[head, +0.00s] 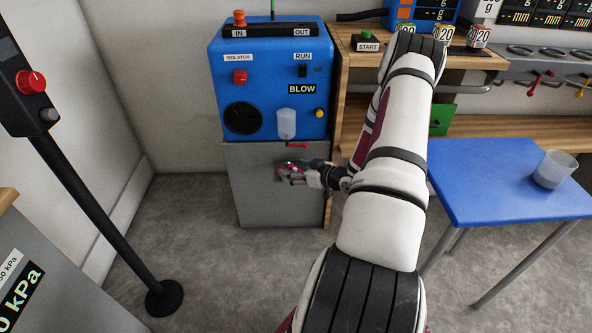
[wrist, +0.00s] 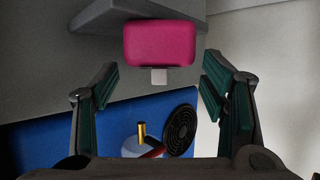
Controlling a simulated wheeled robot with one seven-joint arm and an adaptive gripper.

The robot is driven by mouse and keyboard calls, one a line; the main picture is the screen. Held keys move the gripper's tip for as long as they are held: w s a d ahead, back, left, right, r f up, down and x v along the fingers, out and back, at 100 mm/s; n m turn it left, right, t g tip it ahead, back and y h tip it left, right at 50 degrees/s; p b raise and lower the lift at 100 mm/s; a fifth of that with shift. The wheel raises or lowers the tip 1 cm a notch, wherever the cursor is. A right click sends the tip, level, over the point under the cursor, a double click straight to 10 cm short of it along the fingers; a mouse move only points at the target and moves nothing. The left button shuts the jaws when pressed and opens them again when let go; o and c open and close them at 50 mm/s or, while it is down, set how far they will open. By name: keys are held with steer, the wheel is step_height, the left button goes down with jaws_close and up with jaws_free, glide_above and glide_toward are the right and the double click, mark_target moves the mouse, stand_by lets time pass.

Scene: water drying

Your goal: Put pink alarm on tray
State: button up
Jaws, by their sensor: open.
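The pink alarm (wrist: 162,43) shows in the wrist view as a rounded pink box with a small pale tab, against the grey cabinet. My gripper (wrist: 160,88) is open, its dark green finger pads apart on either side with nothing between them. The alarm lies ahead of the fingertips, roughly centred between them. In the head view my gripper (head: 294,171) is in front of the grey cabinet below the blue machine; a small pink patch shows at it, partly hidden by the fingers. I cannot make out a thing that is clearly a tray.
The blue machine (head: 265,75) stands on the grey cabinet (head: 255,195). A wooden shelf unit stands right beside it. A blue table (head: 490,195) with a translucent cup (head: 555,170) is at the right. A black post (head: 95,210) stands at the left; the floor between is clear.

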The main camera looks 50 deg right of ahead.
steer(key=d+p+v, duration=0.1)
steer(key=p+v, duration=0.2)
steer(key=v, duration=0.9)
steer(key=w+r+n+g+h, duration=0.2)
steer(key=w+r+g, duration=0.45)
steer(key=r, duration=0.45)
steer(key=s+a+r+m+g+h, duration=0.1)
steer(key=a+r+m+g+h, duration=0.15)
steer(key=a+r, duration=1.05)
steer(key=s+a+r+g+y, duration=0.2)
steer(key=s+a+r, duration=0.2)
steer(key=s+a, duration=0.8)
steer(key=s+a+r+g+y, duration=0.2)
steer(key=s+a+r, duration=0.3)
steer(key=s+a, duration=0.8)
steer(key=shift+a+r+n+y, duration=0.2)
steer(key=shift+a+n+y, duration=0.25)
steer(key=shift+y, duration=0.2)
